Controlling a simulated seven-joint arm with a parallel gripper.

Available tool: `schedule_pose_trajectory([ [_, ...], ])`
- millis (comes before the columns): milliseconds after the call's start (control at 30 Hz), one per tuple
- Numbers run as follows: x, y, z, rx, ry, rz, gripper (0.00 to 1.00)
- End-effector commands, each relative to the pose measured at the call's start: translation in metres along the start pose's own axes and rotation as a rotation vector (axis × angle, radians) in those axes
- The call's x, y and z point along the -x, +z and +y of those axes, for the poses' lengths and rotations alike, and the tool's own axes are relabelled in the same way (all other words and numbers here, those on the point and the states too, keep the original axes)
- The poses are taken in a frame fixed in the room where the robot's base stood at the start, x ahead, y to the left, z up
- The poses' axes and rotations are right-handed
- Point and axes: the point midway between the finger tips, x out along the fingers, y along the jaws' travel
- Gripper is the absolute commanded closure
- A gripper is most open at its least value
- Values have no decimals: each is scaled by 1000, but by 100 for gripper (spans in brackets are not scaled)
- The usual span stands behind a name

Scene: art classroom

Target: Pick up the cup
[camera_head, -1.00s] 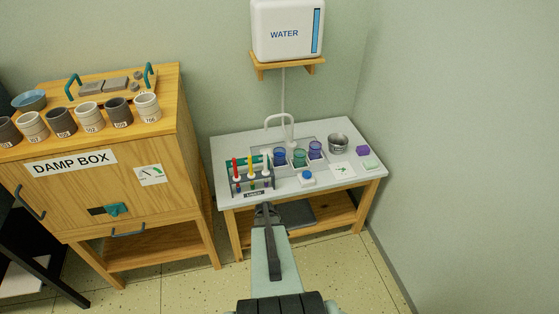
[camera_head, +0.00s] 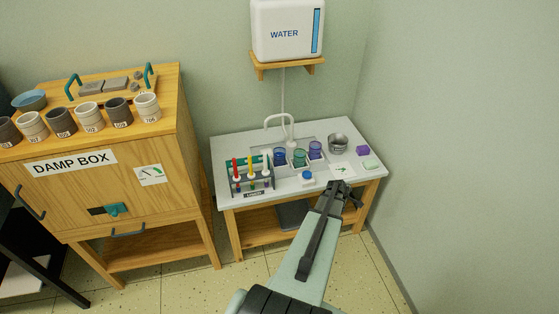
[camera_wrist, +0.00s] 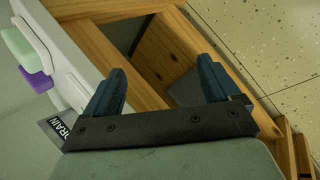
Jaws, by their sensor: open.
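Several cups are in the head view. A metal cup (camera_head: 338,143) stands upright at the back right of the sink table. A blue cup (camera_head: 279,155), a green cup (camera_head: 299,158) and a purple cup (camera_head: 315,150) stand by the basin. Several grey and white cups, one a white cup (camera_head: 147,107), line the damp box top. My gripper (camera_head: 345,188) is at the table's front right edge, apart from every cup. In the wrist view my gripper (camera_wrist: 161,80) is open and empty, with no cup in sight.
The sink table (camera_head: 225,150) holds a rack of coloured tubes (camera_head: 251,175), a blue-topped item (camera_head: 306,177), a purple block (camera_head: 363,150) and a green block (camera_head: 370,164). Both blocks show left in the wrist view. The damp box (camera_head: 100,190) stands left; a wall bounds the right.

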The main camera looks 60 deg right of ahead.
Motion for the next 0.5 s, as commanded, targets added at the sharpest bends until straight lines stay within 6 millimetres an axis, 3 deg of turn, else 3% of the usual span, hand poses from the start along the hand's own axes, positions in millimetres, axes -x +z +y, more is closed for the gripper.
schedule_pose_trajectory([
  [100, 7, 21, 26, 55, 74, -22, 10],
  [200, 17, 25, 44, 120, 140, -34, 10],
  [367, 39, 19, 68, 235, 245, -44, 10],
  [500, 64, 0, 87, 362, 351, -41, 10],
])
